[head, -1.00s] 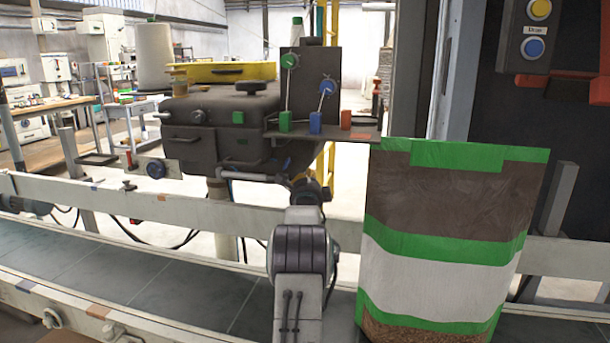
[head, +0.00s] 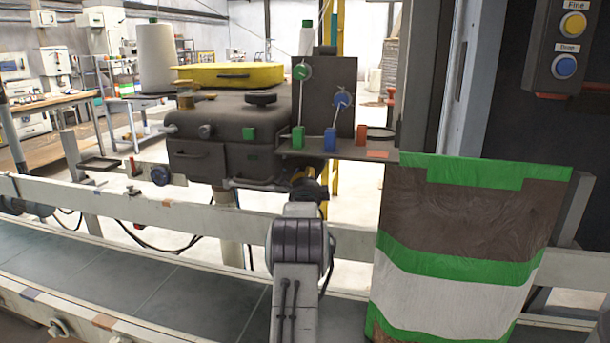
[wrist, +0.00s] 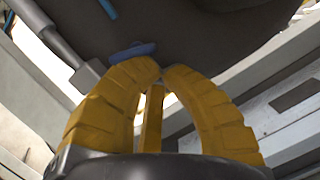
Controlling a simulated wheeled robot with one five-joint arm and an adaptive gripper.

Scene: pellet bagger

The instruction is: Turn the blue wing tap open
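A flat blue piece, which looks like the wing tap (wrist: 132,51), shows in the wrist view under the dark machine body, beside a grey pipe end. It lies just beyond the tip of my left finger. I cannot tell whether they touch. My gripper (wrist: 162,70) has two yellow ribbed fingers whose tips nearly meet, with nothing seen held between them. In the head view my gripper is mostly hidden behind my arm, below the machine (head: 225,135). The tap is not clearly visible there.
A grey pipe (wrist: 50,35) runs beside the tap in the wrist view. A rail (head: 190,215) and conveyor belt (head: 160,275) cross in front of the machine. A filled bag (head: 470,225) stands at right. A shelf (head: 345,150) with coloured blocks juts out above my gripper.

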